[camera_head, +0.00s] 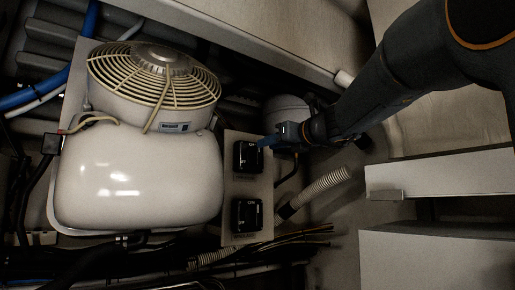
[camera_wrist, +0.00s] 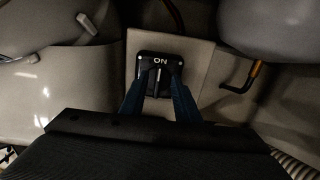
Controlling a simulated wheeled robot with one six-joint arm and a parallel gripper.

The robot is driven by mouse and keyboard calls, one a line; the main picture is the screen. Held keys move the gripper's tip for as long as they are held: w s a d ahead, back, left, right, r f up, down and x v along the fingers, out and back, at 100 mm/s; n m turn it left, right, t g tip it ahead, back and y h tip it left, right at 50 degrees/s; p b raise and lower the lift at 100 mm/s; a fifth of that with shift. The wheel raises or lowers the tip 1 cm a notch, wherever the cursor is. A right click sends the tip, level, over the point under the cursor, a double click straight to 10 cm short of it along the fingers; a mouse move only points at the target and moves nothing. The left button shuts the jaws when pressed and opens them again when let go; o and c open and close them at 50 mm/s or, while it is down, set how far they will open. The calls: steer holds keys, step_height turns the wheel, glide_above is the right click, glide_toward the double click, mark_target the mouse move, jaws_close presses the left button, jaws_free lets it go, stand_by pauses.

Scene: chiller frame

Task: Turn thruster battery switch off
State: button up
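Two black rotary switches sit on a pale panel (camera_head: 232,185), one above the other. My gripper (camera_head: 265,143) is at the upper switch (camera_head: 247,157), coming in from the right. The labels under the switches are too small to read, so I cannot tell which is the thruster battery switch. In the wrist view, a switch (camera_wrist: 158,68) shows "ON" at its top and its knob stands upright. The blue fingers of my gripper (camera_wrist: 158,92) are apart, one on each side of the knob. I cannot tell whether they touch it. The lower switch (camera_head: 246,215) stands clear of the gripper.
A white rounded tank (camera_head: 140,180) with a caged fan (camera_head: 155,75) stands left of the panel. A ribbed hose (camera_head: 318,190) and cables (camera_head: 285,240) run right of and below the switches. Pale ledges (camera_head: 440,172) lie to the right, and a beam (camera_head: 240,45) crosses above.

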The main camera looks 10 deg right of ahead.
mark_target(256, 155)
steer(key=p+x, duration=0.1)
steer(key=x, duration=0.4)
steer(key=shift+w+a, duration=0.1)
jaws_close()
